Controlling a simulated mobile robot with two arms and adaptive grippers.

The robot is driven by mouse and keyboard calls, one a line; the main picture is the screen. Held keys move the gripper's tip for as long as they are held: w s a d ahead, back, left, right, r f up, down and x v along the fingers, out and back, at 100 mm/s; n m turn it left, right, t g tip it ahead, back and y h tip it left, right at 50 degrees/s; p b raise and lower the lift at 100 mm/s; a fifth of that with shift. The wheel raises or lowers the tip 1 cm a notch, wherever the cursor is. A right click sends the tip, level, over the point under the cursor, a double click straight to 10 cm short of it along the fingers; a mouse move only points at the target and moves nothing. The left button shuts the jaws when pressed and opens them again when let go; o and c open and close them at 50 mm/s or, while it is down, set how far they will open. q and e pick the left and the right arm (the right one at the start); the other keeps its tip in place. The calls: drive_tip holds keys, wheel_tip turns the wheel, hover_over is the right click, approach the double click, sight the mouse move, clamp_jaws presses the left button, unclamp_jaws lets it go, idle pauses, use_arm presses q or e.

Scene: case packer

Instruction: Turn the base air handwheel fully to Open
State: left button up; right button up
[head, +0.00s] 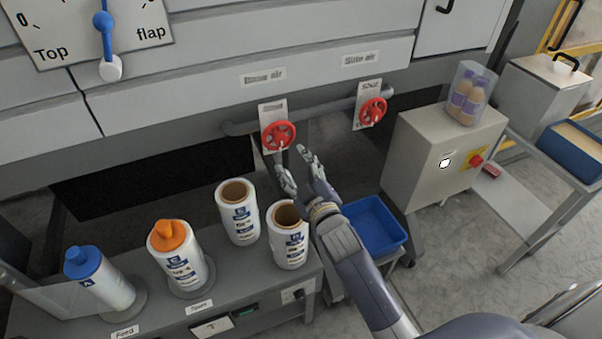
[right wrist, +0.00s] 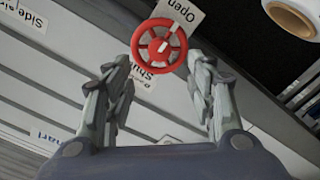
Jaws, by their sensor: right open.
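The base air handwheel (head: 278,136) is a red spoked wheel on a grey pipe, below a blurred sign that seems to read "Base air" (head: 263,77). My right gripper (head: 290,160) is open and empty, just below and in front of it. In the right wrist view, the handwheel (right wrist: 159,46) lies beyond and between the two spread fingers (right wrist: 160,85), apart from them. A pale mark on the wheel points toward the "Open" end of its plate (right wrist: 180,12); the "Shut" end is partly hidden behind the wheel. My left gripper is not in view.
The red side air handwheel (head: 373,111) is to the right on the same pipe. White rolls (head: 238,212) and bottles (head: 180,258) stand on the bench below. A blue bin (head: 372,226) is beside my right forearm, and a grey control box (head: 445,150) stands further right.

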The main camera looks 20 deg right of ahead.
drive_tip(key=s, duration=0.3)
idle(0.5)
